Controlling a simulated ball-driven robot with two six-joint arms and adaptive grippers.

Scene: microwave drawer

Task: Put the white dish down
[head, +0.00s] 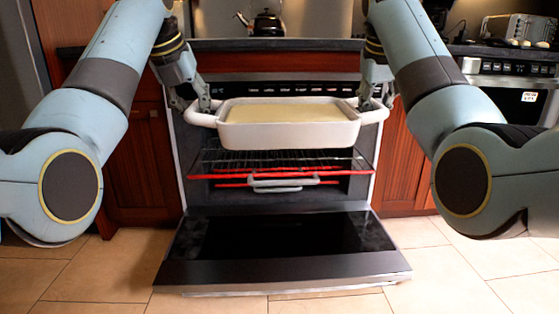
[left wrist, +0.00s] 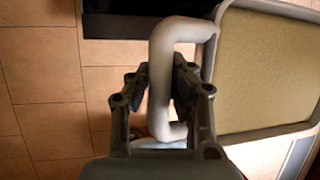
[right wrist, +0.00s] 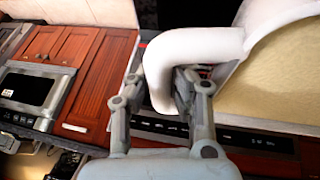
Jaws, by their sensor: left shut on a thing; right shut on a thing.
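The white dish (head: 288,134) is a rectangular baking dish with a pale yellow filling and a loop handle at each end. It is held level in front of the open oven (head: 278,180), above the wire rack (head: 240,157). My left gripper (head: 204,108) is shut on the dish's left handle; the left wrist view shows the handle (left wrist: 162,60) between its fingers (left wrist: 162,90). My right gripper (head: 376,100) is shut on the right handle; the right wrist view shows that handle (right wrist: 195,48) between its fingers (right wrist: 158,95). The dish hides part of the rack and the oven's upper opening.
The oven door (head: 280,248) hangs open, low above the tiled floor. Red rails (head: 210,176) and a grey handle (head: 284,183) show below the dish. Wooden cabinets (head: 140,160) flank the oven. A kettle (head: 266,23) stands behind. Another appliance (head: 515,95) is at the right.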

